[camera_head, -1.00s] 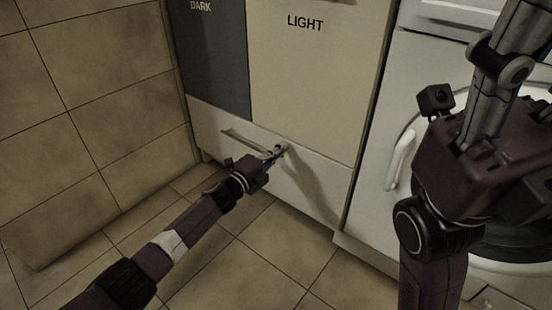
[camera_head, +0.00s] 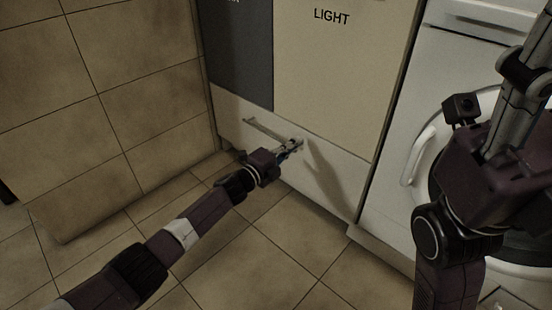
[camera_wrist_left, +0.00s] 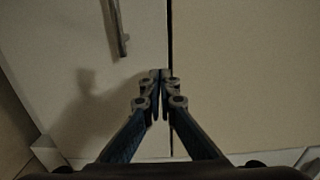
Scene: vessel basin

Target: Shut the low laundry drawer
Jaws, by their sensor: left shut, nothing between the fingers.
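The low white drawer (camera_head: 322,176) sits beneath the dark and LIGHT panels, with a bar handle (camera_head: 262,128) near its top edge. Its front looks about level with the panels, though a small offset is hard to judge. My left gripper (camera_head: 295,145) is shut and empty, with its tips at the drawer front by the handle's right end. In the left wrist view the shut fingertips (camera_wrist_left: 160,75) are near a dark seam, and the handle (camera_wrist_left: 118,30) is apart from them at upper left. Contact is unclear. My right gripper (camera_head: 512,100) is raised at the right; its fingertips are out of frame.
A LIGHT panel (camera_head: 330,75) and a dark panel (camera_head: 240,50) are above the drawer. A white washing machine (camera_head: 398,150) with a round door stands to the right, behind my right arm. A tiled wall (camera_head: 110,90) is at left. The tiled floor (camera_head: 250,260) in front is clear.

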